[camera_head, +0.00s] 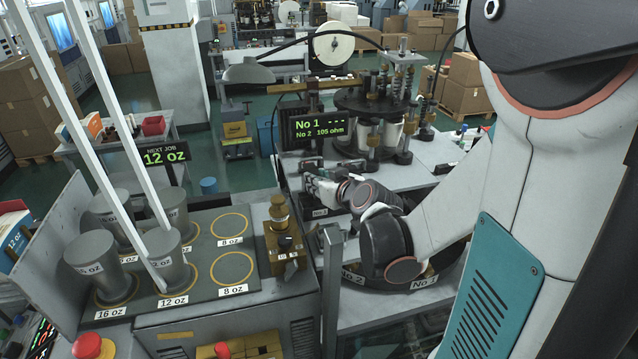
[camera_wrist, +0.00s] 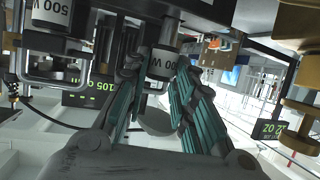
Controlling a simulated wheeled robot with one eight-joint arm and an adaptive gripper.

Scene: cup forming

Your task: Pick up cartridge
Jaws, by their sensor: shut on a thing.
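In the wrist view, the cartridge (camera_wrist: 163,66) is a grey cylinder with a white label band, of which a "W" can be read. It sits between the two teal-lined fingers of my gripper (camera_wrist: 160,84), which are shut on it. A second cartridge (camera_wrist: 60,14), labelled "500 W", stands in a metal frame at the upper left, apart from my gripper. In the head view, my gripper (camera_head: 318,183) is at the machine's front, above the "No 1" label. The held cartridge is hard to make out there.
A display (camera_head: 316,128) reads "No 1 ---" and "No 2 105 ohm" just behind my gripper. Round tooling (camera_head: 372,105) stands behind it. To the left, a bench (camera_head: 205,219) holds several grey cup forms and empty "8 oz" rings. A grey post (camera_head: 332,285) rises in front.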

